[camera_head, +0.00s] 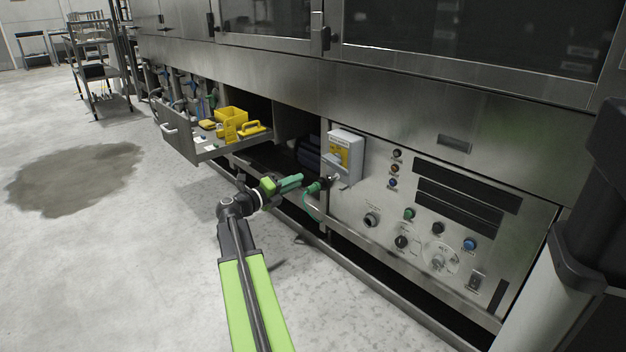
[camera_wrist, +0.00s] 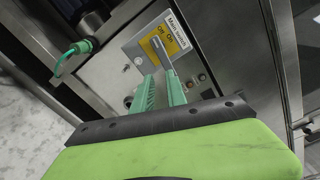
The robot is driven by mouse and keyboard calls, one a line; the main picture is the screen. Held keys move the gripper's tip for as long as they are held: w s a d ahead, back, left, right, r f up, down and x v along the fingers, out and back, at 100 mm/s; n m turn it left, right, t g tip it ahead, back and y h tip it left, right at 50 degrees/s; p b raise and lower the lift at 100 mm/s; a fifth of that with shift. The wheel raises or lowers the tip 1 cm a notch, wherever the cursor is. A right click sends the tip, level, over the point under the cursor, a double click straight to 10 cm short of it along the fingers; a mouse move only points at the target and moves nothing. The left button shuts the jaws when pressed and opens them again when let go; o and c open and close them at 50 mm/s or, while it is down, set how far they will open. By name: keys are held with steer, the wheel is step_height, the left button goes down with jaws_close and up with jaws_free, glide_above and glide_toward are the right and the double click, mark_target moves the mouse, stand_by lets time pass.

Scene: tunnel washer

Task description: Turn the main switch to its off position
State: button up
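The main switch (camera_head: 343,157) is a grey box with a yellow plate on the front of the washer. In the wrist view, the yellow plate (camera_wrist: 148,48) carries Off and On marks, beside a "Main switch" label (camera_wrist: 177,31). A grey lever (camera_wrist: 164,55) lies across the plate; which mark it points to is hard to tell. My gripper (camera_head: 301,178) is just left of the box. In the wrist view, the green fingers of my gripper (camera_wrist: 162,78) are a little apart, with their tips near the lever's lower end. Whether they touch it is unclear.
An open drawer (camera_head: 190,145) with yellow items juts out to the left. Knobs and buttons (camera_head: 409,214) fill the panel at right. The floor at left is clear, with a dark wet patch (camera_head: 70,177).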

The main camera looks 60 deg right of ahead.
mark_target(338, 171)
steer(key=f+m, duration=0.1)
steer(key=m, duration=0.2)
steer(key=f+m+t+y+p, duration=0.1)
steer(key=m, duration=0.3)
steer(key=d+f+m+t, duration=0.1)
steer(key=m, duration=0.2)
steer(key=shift+m+y+p, duration=0.3)
steer(key=shift+y+p, duration=0.1)
jaws_close()
steer(key=s+d+f+m+y, duration=0.2)
steer(key=s+d+f+m, duration=0.15)
steer(key=s+d, duration=0.55)
steer(key=shift+m, duration=0.35)
steer(key=r+p, duration=0.1)
steer(key=d+r+p, duration=0.1)
steer(key=r, duration=0.1)
steer(key=d+r+p, duration=0.1)
steer(key=p, duration=0.1)
steer(key=shift+w+r, duration=0.15)
steer(key=shift+r, duration=0.25)
steer(key=shift+r+p, duration=0.85)
steer(key=shift+p, duration=0.05)
steer(key=shift+f, duration=0.15)
